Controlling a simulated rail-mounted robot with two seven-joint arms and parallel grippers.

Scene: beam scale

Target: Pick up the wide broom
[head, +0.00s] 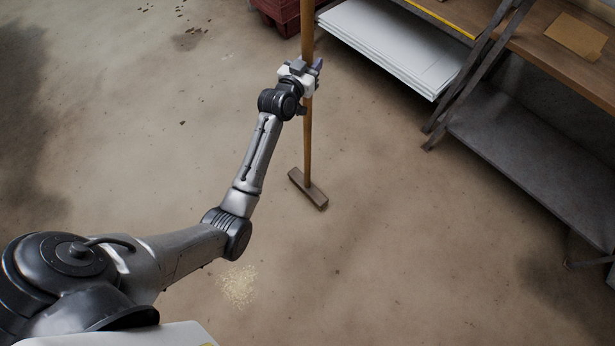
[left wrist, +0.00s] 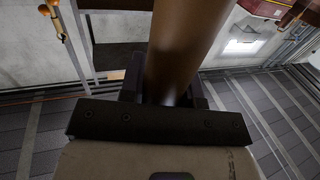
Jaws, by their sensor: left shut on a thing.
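The wide broom (head: 308,143) stands nearly upright in the head view, with a long wooden handle and a wide brown head (head: 308,188) low at the floor. I cannot tell whether the head touches the floor. My left gripper (head: 308,78) is shut on the handle, well above the head. In the left wrist view the brown handle (left wrist: 188,45) rises between the fingers of the left gripper (left wrist: 165,95) and fills the middle of the picture. The top of the handle is cut off in the head view. My right gripper is not in view.
A wooden workbench (head: 560,45) with a grey lower shelf (head: 535,155) stands at the right. White panels (head: 395,45) lie on a low level behind the broom. A dark red crate (head: 280,14) is at the top. Pale crumbs (head: 238,286) lie on the floor. The middle floor is clear.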

